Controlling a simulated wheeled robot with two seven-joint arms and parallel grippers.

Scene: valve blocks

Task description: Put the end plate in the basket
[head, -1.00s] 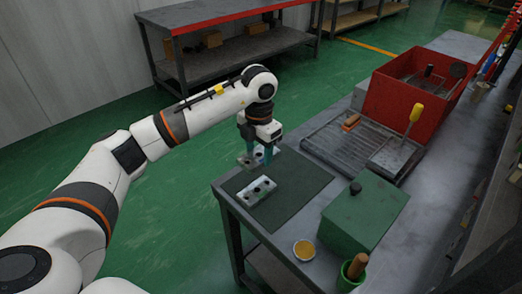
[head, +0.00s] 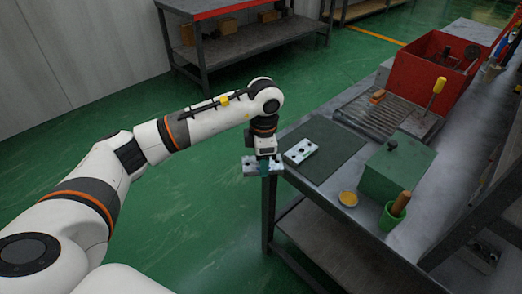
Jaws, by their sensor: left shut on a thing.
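My left gripper (head: 263,163) is shut on a grey metal plate with dark holes, the end plate (head: 250,168). It holds the plate in the air at the near left corner of the workbench, over or just beside the edge. The fingers hide part of the plate. A similar pale metal block with dark holes (head: 300,151) lies on the dark green mat, right of the gripper. A red open-topped bin (head: 418,75), the only basket-like container I see, stands at the far end of the bench. My right gripper is not in view.
Green floor is clear at left.

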